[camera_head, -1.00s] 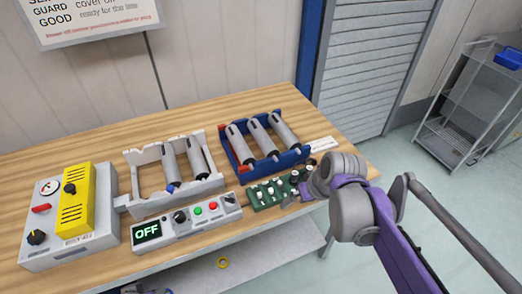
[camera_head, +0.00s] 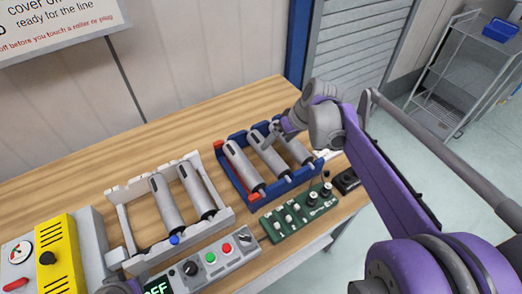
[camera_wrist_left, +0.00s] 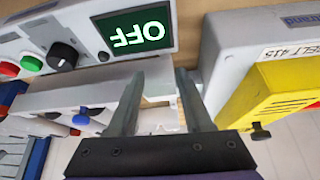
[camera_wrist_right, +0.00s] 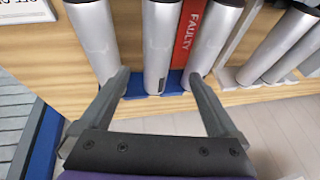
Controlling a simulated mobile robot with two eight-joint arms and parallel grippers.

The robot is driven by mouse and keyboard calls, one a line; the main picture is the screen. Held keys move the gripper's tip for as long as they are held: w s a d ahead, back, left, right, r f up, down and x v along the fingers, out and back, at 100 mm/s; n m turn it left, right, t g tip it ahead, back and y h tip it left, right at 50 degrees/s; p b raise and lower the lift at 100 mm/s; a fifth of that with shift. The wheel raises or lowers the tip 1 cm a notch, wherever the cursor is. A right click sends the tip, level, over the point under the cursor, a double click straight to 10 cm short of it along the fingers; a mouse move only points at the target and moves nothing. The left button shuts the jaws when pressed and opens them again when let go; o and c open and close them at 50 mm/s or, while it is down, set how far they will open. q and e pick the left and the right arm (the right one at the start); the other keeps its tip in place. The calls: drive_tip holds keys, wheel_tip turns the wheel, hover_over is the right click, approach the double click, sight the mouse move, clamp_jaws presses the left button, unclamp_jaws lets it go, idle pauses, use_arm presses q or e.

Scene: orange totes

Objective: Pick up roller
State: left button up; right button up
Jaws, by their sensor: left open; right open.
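The blue tray (camera_head: 243,190) holds three grey rollers side by side: left (camera_head: 243,165), middle (camera_head: 268,157) and right (camera_head: 298,150). My right gripper (camera_head: 281,129) is open and empty above the tray's far side. In the right wrist view, the middle roller (camera_wrist_right: 160,45) shows between its open fingers, with the other two rollers (camera_wrist_right: 95,40) (camera_wrist_right: 215,40) to either side. Whether the fingers touch anything is unclear. The white frame (camera_head: 225,216) holds two more rollers (camera_head: 166,203) (camera_head: 196,190). My left gripper (camera_wrist_left: 160,82) is open and empty near the OFF display (camera_wrist_left: 133,34).
A red FAULTY strip (camera_wrist_right: 190,28) lies in the blue tray. A green plug board (camera_head: 296,214) and a button console (camera_head: 215,262) stand in front. A yellow-covered box (camera_head: 52,255) is at left. The table (camera_head: 150,146) behind the tray and frame is clear.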

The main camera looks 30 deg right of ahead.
sight(271, 151)
drive_tip(key=shift+w+a+f, duration=0.1)
drive_tip(key=shift+w+f, duration=0.1)
drive_tip(key=shift+f, duration=1.05)
drive_tip(key=shift+w+a+f, duration=0.15)
drive_tip(key=shift+w+f, duration=0.2)
drive_tip(key=shift+f, duration=0.2)
drive_tip(key=x, duration=0.5)
clamp_jaws()
